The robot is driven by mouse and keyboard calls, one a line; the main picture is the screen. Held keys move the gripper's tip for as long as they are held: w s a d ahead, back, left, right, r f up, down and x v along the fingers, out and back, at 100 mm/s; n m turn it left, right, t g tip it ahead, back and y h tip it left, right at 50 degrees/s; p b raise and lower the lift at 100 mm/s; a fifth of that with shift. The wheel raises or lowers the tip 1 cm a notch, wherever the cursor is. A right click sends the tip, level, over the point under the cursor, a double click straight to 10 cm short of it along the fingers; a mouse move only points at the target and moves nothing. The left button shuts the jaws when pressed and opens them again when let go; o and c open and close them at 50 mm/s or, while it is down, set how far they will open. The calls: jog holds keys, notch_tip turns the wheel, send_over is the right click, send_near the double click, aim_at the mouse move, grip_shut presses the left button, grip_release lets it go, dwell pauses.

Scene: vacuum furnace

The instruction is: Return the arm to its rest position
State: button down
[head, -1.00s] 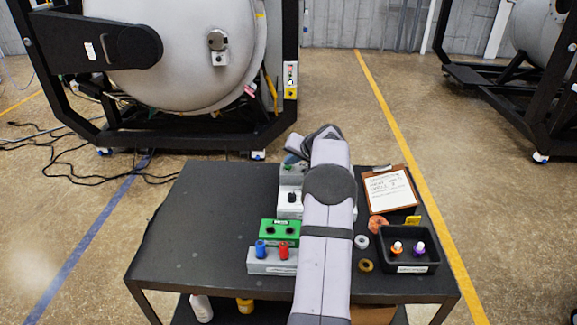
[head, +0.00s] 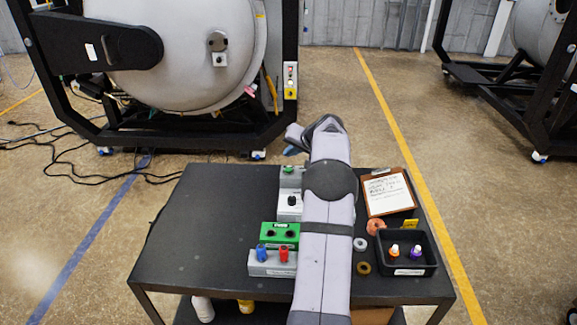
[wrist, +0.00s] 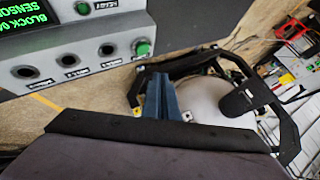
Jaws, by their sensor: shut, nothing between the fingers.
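My arm reaches up the middle of the head view, over the right part of the black cart (head: 190,230). My gripper (head: 292,150) is at its far end, above the back edge of the cart, partly hidden by my wrist. In the wrist view my gripper (wrist: 158,97) shows as two blue fingers pressed together with nothing between them. They are clear of the cart's objects and point towards the furnace (wrist: 205,98).
A grey panel (wrist: 70,62) with sockets and a green button fills the wrist view's upper left. The cart holds a green block (head: 279,235), a grey block with blue and red plugs (head: 272,263), a clipboard (head: 388,192) and a black tray (head: 405,267). Its left half is clear.

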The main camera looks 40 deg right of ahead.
jog(key=shift+r, duration=0.8)
jog(key=s+a+f+n+g+y, duration=0.1)
jog(key=s+a+f+n+g, duration=0.15)
jog(key=a, duration=1.25)
jog(key=s+a+f+n+g+y, duration=0.1)
jog(key=s+a+n+g+y, duration=0.2)
jog(key=a, duration=1.2)
jog(key=s+a+f+n+g+h, duration=0.1)
jog(key=s+a+f+n, duration=0.1)
jog(key=s+a, duration=0.5)
jog(key=s+a+f+n+g+h, duration=0.1)
jog(key=s+a, duration=0.6)
jog(key=s, duration=1.2)
notch_tip(320, 180, down, 3)
jog(key=shift+a+r+n+g+h, duration=0.15)
jog(key=shift+a+n+g+h, duration=0.2)
jog(key=shift+n+g, duration=0.6)
